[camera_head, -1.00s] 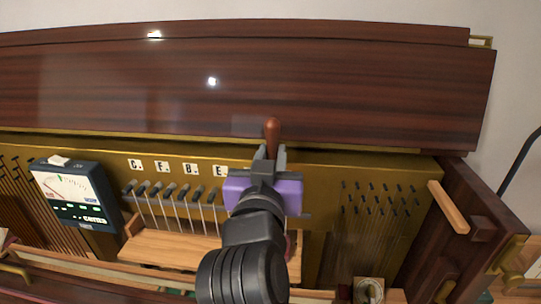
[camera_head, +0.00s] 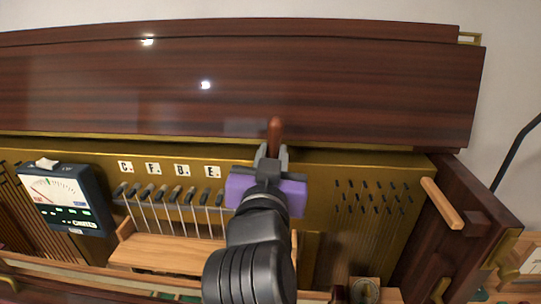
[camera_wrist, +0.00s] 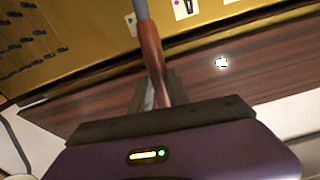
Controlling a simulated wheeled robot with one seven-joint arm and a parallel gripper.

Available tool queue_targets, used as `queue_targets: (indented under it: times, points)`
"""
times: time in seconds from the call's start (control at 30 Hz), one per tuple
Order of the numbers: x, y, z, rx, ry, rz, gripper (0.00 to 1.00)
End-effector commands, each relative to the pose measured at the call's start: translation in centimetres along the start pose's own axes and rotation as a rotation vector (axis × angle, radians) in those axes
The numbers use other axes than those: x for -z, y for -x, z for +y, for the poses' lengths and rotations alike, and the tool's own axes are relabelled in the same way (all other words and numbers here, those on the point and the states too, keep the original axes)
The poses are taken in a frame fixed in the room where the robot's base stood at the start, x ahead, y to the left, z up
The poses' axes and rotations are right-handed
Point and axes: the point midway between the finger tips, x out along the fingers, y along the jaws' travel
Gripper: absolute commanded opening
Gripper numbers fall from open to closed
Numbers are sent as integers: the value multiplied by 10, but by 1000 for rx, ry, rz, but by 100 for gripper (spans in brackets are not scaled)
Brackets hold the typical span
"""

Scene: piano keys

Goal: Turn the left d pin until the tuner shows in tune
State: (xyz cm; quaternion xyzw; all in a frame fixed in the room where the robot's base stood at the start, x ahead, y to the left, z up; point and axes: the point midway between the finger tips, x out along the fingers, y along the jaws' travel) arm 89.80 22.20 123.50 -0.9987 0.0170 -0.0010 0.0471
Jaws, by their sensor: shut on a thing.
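My gripper (camera_head: 270,158) is shut on a tuning lever with a reddish-brown wooden handle (camera_head: 275,132). In the wrist view the handle (camera_wrist: 153,50) sits between the fingers and continues into a grey shaft (camera_wrist: 140,9). My gripper is in front of the gold plate (camera_head: 320,165), right of the visible letter labels (camera_head: 182,169). Several dark tuning pins (camera_head: 175,196) stand in a row below the labels. My gripper and arm hide part of the row, and I cannot make out the left d pin. The tuner (camera_head: 62,200) at left has a lit dial; its reading is too small to tell.
A dark wooden lid (camera_head: 250,85) spans the back, just behind the lever. A pale wooden ledge (camera_head: 165,252) lies below the pins. Another field of pins (camera_head: 372,198) and a wooden bar (camera_head: 442,204) are on the right.

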Motion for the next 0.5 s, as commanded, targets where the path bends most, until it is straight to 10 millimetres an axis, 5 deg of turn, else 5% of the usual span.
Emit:
queue_targets:
  times: [0.5]
  points:
    - [0, -1, 11, -7, -60, 1, 0]
